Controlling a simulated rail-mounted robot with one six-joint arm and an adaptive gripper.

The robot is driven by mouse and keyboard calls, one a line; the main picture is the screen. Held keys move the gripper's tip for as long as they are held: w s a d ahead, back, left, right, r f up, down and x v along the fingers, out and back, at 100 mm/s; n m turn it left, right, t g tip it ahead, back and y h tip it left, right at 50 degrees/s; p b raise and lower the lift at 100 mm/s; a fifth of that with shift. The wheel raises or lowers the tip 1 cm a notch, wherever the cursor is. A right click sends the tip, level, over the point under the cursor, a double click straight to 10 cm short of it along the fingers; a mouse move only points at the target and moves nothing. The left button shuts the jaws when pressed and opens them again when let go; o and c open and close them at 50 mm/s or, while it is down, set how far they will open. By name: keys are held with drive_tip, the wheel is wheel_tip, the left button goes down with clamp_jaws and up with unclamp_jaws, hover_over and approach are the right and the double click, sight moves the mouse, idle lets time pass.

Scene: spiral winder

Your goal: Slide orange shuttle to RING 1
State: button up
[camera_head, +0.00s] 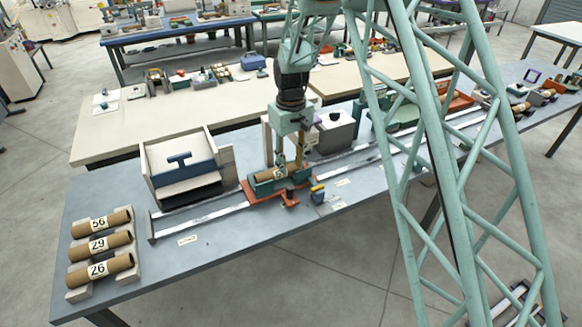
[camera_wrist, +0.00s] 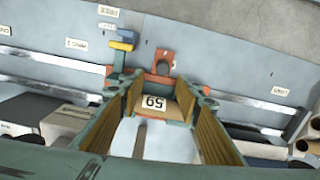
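The orange shuttle (camera_head: 288,195) sits on the long rail near the middle of the table and carries a brown tube (camera_head: 268,174) with a number label. In the wrist view the shuttle's orange part (camera_wrist: 164,60) shows ahead of the fingers, and the tube (camera_wrist: 172,108) lies between them. My gripper (camera_head: 291,163) points down over the shuttle. Its yellow-padded fingers (camera_wrist: 166,92) stand wide apart. I cannot tell whether the fingertips touch the shuttle or tube. Small white labels lie along the rail's near side, too small to read.
The rail (camera_head: 200,215) runs left to right along the grey table (camera_head: 230,250). Tubes marked 56, 29 and 26 (camera_head: 99,246) rest on a rack at left. A white box (camera_head: 185,165) with a blue front stands behind the rail. A blue-and-yellow piece (camera_head: 318,193) is beside the shuttle.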

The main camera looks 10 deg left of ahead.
drive_tip(key=shift+f+n+b, duration=0.3)
drive_tip(key=shift+n+b, duration=1)
drive_tip(key=shift+b, duration=0.7)
